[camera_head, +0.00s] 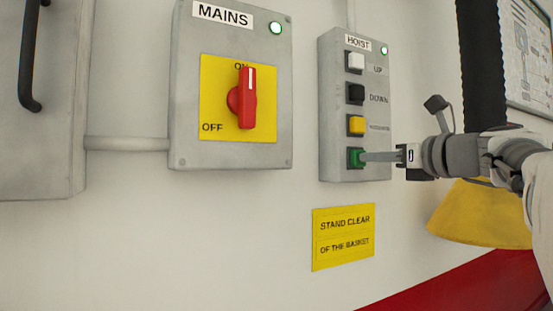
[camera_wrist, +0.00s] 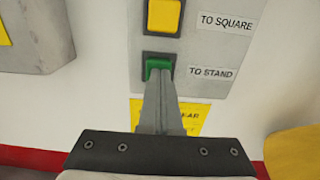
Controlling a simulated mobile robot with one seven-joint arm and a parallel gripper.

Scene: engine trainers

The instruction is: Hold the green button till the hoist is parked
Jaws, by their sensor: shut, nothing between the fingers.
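The green button (camera_head: 356,158) is the lowest on the grey hoist box (camera_head: 335,110) in the head view. In the wrist view the green button (camera_wrist: 158,66) sits beside the label TO STAND. My gripper (camera_head: 364,157) is shut and empty, coming from the right. Its fingertips (camera_wrist: 159,78) meet the lower part of the green button and appear to touch it; how far the button is pushed in I cannot tell. A green lamp (camera_head: 384,50) at the box's top right looks lit. The hoist itself is not in view.
Above the green button are yellow (camera_head: 356,125), black (camera_head: 355,93) and white (camera_head: 355,62) buttons. The mains box (camera_head: 185,100) stands left, its red switch (camera_head: 241,98) upright at ON. A yellow sign (camera_head: 343,237) is below. A yellow shape (camera_head: 480,215) lies behind my arm.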

